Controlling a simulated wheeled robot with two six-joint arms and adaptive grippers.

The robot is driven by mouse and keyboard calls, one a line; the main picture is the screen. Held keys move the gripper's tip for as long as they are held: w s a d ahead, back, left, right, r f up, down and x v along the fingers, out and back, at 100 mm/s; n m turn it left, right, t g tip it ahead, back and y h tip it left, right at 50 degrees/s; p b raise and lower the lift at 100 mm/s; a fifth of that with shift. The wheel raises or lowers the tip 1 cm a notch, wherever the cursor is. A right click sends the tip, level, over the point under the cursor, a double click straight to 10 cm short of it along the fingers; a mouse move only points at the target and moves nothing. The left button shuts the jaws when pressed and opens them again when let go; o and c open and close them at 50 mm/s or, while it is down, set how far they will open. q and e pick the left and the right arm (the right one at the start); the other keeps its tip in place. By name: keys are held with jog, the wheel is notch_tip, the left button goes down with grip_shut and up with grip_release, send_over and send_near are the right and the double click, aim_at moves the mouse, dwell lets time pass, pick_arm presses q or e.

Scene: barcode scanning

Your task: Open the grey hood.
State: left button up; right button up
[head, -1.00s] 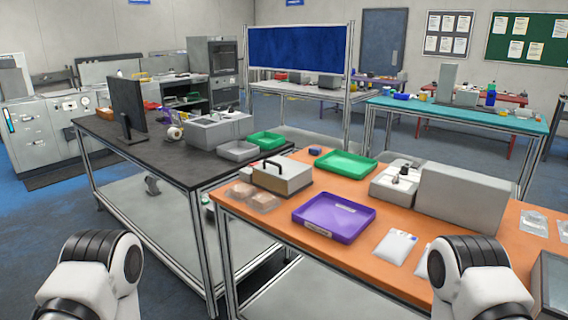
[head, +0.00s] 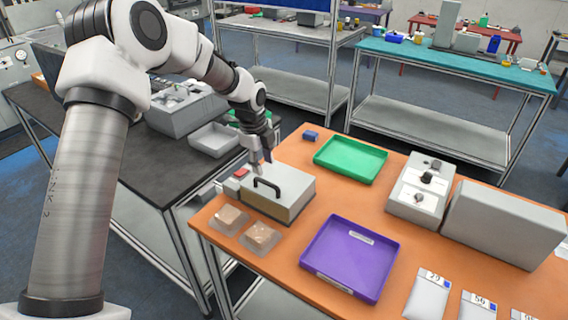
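The grey hood (head: 290,186) is a box-like cover with a black handle (head: 266,184) on top. It sits at the left end of the orange table and looks closed. My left arm reaches in from the left, and my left gripper (head: 262,163) points down just behind and above the handle, at the hood's back left edge. The fingers are small and overlap the hood in the head view, so I cannot tell whether they touch it or how far apart they are. My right gripper is out of view.
Two clear packs (head: 262,236) lie in front of the hood. A purple tray (head: 349,258) and a green tray (head: 351,160) are to its right. A grey device (head: 421,190) and a large grey box (head: 508,223) stand farther right. A black table (head: 134,175) adjoins on the left.

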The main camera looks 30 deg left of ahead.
aim_at(268, 183)
pick_arm(q)
jog(key=shift+s+d+f+p, duration=0.25)
jog(key=shift+d+f+p, duration=0.1)
jog(key=shift+f, duration=0.15)
jog(key=shift+s+d+f+p, duration=0.2)
jog(key=shift+d+f, duration=0.15)
jog(key=shift+f, duration=0.1)
jog(key=f, duration=0.1)
jog(key=w+f, duration=0.1)
jog(key=f, duration=0.2)
jog(key=shift+w+a+f+p, duration=0.1)
jog(key=shift+w+a+p, duration=0.15)
jog(key=shift+a+p, duration=0.1)
jog(key=shift+w+a+f, duration=0.1)
jog(key=shift+a+f, duration=0.05)
jog(key=shift+s+d+r, duration=0.2)
jog(key=shift+s+r, duration=0.05)
jog(key=shift+s, duration=0.05)
jog(key=shift+c, duration=1)
jog(key=shift+s+d, duration=0.1)
grip_shut()
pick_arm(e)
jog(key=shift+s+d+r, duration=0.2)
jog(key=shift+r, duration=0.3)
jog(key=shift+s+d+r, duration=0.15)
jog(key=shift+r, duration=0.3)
